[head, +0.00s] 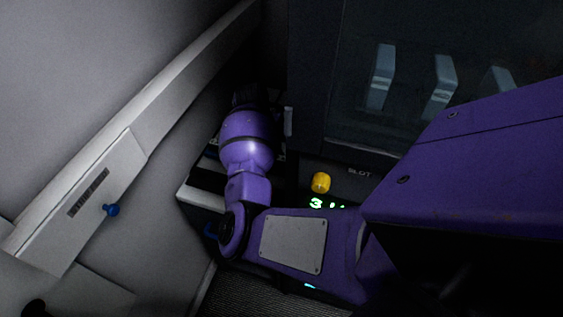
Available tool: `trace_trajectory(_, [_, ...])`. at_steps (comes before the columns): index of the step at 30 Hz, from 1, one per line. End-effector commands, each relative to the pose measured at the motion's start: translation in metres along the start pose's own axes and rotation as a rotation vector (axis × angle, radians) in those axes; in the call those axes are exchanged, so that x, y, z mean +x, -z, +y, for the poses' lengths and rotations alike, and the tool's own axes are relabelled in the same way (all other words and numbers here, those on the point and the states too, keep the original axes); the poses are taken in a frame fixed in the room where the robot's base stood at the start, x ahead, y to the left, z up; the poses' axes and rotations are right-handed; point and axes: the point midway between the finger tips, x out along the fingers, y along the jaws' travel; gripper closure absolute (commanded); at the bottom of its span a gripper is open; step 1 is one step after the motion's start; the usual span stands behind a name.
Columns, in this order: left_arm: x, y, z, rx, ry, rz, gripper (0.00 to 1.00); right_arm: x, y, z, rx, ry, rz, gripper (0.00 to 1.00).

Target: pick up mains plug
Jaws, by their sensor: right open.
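I cannot make out the mains plug in the head view; it may be hidden behind my arm or in the dark. My right arm comes in from the right and reaches away from me to the dark recess at upper middle. My right gripper (251,98) is a dark shape at the far end of the purple wrist, against a near-black background. Its fingers are hard to see, and nothing shows held in it. It is open. My left gripper is out of view.
A dark cabinet with a glass window (410,125) stands behind my right arm. Below the window are a yellow knob (320,182) and a green lit display (316,203).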

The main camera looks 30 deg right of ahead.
Motion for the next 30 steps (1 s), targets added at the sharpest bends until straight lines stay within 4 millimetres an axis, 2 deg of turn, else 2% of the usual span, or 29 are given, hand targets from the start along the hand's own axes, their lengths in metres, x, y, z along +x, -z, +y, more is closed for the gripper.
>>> trace_trajectory(4, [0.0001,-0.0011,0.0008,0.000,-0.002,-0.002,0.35,-0.0001,0.0000,0.0000,0.000,0.000,0.000,0.52])
trace_trajectory(5, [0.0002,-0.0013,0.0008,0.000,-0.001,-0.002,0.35,-0.0001,0.0000,0.0000,0.000,0.000,0.000,0.55])
trace_trajectory(15, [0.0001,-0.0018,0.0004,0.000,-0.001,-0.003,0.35,-0.0001,0.0002,-0.0001,0.000,0.001,0.001,0.99])
trace_trajectory(26, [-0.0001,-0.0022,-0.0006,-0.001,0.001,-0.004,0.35,-0.0005,0.0006,-0.0013,0.002,0.003,0.001,1.00])
trace_trajectory(30, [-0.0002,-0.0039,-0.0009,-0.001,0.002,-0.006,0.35,-0.0077,0.0020,-0.0032,0.003,0.005,0.001,1.00])
